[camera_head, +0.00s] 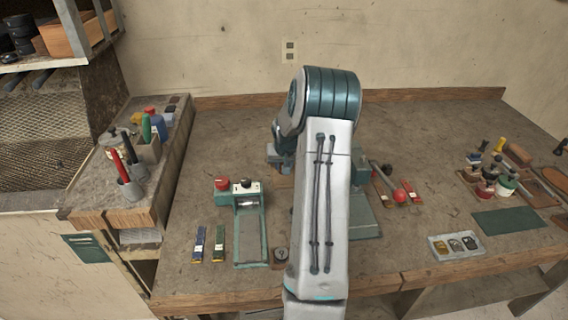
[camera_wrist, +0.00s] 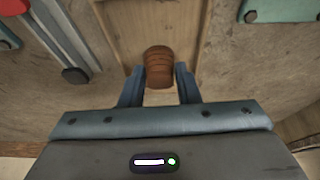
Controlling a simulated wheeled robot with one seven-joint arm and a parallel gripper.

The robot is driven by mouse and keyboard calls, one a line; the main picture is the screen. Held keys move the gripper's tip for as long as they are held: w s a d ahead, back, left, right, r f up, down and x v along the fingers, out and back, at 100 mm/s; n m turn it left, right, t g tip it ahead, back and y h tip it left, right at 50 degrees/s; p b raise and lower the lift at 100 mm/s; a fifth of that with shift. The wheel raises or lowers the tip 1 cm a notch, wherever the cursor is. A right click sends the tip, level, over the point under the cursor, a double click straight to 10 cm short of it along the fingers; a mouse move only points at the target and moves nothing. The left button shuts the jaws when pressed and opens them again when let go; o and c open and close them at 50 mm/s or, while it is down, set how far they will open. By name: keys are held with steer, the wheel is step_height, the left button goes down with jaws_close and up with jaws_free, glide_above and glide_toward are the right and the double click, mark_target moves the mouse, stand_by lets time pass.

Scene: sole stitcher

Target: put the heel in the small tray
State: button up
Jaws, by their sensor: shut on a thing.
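The heel (camera_wrist: 159,62), a brown, layered, rounded block, is between the fingers of my gripper (camera_wrist: 161,74) in the wrist view. My gripper is shut on it. Below the heel is a shallow light-wood tray (camera_wrist: 117,38) with raised side edges; I cannot tell whether the heel touches its floor. In the head view my arm hides the gripper and the heel, and only a bit of wood (camera_head: 284,182) shows beside the arm. I cannot tell for sure which tray is the small one; a pale grey tray (camera_head: 440,256) with several small pieces lies at the front right.
A green press with a red knob (camera_head: 222,183) stands left of my arm. A lever with a red ball (camera_head: 399,195) is to its right. A tray of bottles (camera_head: 489,190) and a dark green mat (camera_head: 509,222) are at the right.

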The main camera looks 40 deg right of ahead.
steer(key=shift+f, duration=0.2)
steer(key=o, duration=1)
steer(key=shift+c, duration=0.2)
steer(key=shift+r, duration=0.1)
steer(key=shift+r, duration=0.1)
